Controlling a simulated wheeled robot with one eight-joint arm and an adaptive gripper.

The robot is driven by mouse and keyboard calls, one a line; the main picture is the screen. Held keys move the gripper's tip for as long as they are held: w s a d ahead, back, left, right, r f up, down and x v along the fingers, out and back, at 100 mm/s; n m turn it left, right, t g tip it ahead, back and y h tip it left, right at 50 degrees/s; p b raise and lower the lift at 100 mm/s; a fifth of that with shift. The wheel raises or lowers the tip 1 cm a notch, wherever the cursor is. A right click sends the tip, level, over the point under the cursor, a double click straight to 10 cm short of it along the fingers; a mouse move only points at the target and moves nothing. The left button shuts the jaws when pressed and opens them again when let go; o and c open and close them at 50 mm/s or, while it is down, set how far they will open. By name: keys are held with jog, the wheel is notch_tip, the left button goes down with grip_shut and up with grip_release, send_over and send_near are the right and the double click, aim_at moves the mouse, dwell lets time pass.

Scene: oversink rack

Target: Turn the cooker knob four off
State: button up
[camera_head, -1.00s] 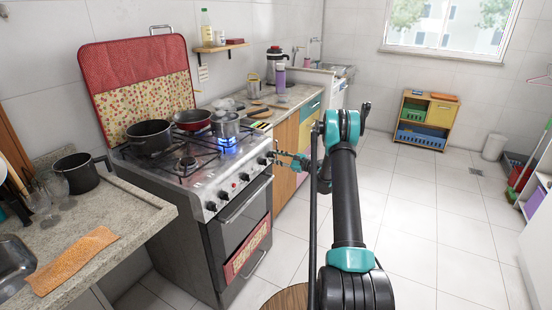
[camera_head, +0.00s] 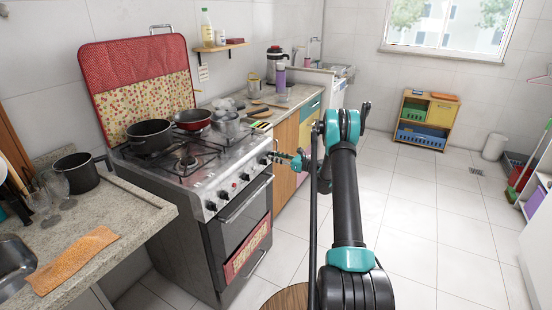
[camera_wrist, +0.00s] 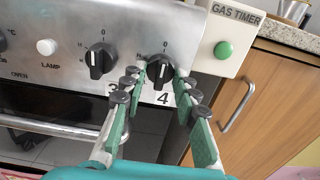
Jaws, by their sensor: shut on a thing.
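The stove (camera_head: 195,175) stands left of centre in the head view, with a row of black knobs on its front panel. Cooker knob four (camera_wrist: 160,67) is black, above the printed "4" at the panel's right end in the wrist view. Its white mark points up toward the "0". My gripper (camera_wrist: 160,80) is shut on this knob, one green finger on each side. In the head view my gripper (camera_head: 286,158) is at the right end of the panel. No flame shows on the burners.
Knob three (camera_wrist: 99,60) is just left of my gripper. A gas timer box with a green button (camera_wrist: 223,50) is close on the right. Pots (camera_head: 150,136) stand on the stove. The tiled floor (camera_head: 430,220) to the right is clear.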

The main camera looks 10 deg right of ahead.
dwell(0.3)
jog(key=o, duration=1.1)
jog(key=shift+o, duration=0.2)
jog(key=shift+s+d, duration=0.1)
jog(key=shift+d, duration=0.05)
jog(key=v, duration=1.1)
jog(key=shift+s+d, duration=0.25)
jog(key=shift+d, duration=0.05)
